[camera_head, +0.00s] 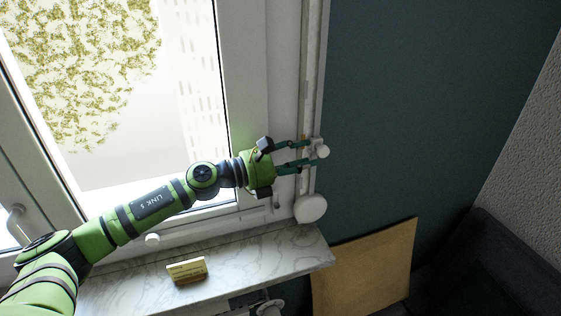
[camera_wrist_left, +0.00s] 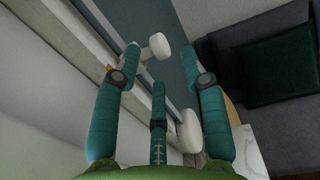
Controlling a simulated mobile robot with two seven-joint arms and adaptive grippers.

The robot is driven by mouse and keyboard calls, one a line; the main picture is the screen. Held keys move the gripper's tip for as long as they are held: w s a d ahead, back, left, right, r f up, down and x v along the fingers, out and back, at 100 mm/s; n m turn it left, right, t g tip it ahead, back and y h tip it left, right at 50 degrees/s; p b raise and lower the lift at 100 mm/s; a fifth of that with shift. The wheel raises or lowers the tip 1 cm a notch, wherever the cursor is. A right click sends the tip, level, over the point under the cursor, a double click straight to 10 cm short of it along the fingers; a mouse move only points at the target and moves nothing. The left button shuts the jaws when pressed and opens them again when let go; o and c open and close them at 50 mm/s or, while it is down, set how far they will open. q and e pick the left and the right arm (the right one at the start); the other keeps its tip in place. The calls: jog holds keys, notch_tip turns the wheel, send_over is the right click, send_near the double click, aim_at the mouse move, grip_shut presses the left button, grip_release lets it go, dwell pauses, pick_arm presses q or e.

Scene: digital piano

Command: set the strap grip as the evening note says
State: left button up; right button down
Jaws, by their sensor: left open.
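The white strap grip (camera_head: 322,151) is a small knob on the narrow vertical track beside the window frame. It also shows in the left wrist view (camera_wrist_left: 159,46), just beyond and between the fingertips. My left gripper (camera_head: 308,154) is open, with its teal fingers reaching right toward the grip, one above and one near its lower side. I cannot tell whether any finger touches it. In the left wrist view my left gripper (camera_wrist_left: 164,58) shows several spread fingers with nothing held. The small yellow note (camera_head: 187,271) stands on the sill; its writing is too small to read.
A round white disc (camera_head: 310,208) sits below the grip on the wall. The marble sill (camera_head: 240,263) runs under the window. A tan board (camera_head: 372,266) leans at the lower right, near a dark sofa (camera_head: 480,265). The dark wall right of the grip is clear.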

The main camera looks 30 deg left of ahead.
pick_arm(q)
jog(key=v, duration=0.6)
dwell(0.5)
